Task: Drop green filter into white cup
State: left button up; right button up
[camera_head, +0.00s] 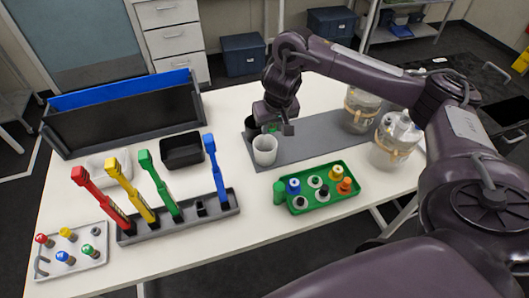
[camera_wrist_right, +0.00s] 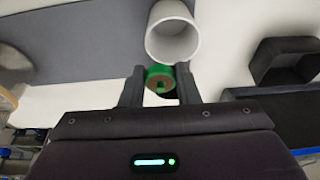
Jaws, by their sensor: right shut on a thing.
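The white cup (camera_head: 265,151) stands upright on the grey mat, just in front of my right gripper. It also shows in the right wrist view (camera_wrist_right: 172,42), with its open mouth towards the camera. My right gripper (camera_head: 277,127) is shut on the green filter (camera_wrist_right: 160,78), which sits between the two fingertips. In the head view only a little green of the filter (camera_head: 272,128) shows, close behind the cup's rim. In the wrist view the filter overlaps the cup's near edge. I cannot tell whether they touch. My left gripper is not in view.
A grey mat (camera_head: 315,140) lies under the cup, with glass vessels (camera_head: 361,110) at its right. A green tray (camera_head: 320,207) with several capped items stands in front. A rack (camera_head: 180,215) of coloured tools and a black bin (camera_head: 181,150) are left.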

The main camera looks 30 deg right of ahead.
jog(key=o, duration=0.9)
jog(key=shift+o, duration=0.8)
jog(key=shift+r, duration=0.15)
jog(key=shift+r+p, duration=0.35)
jog(key=shift+r, duration=0.05)
jog(key=p+v, duration=0.3)
jog(key=v, duration=0.3)
jog(key=shift+s+r+p, duration=0.25)
jog(key=shift+r+p, duration=0.1)
jog(key=shift+p, duration=0.05)
jog(key=shift+f, duration=0.1)
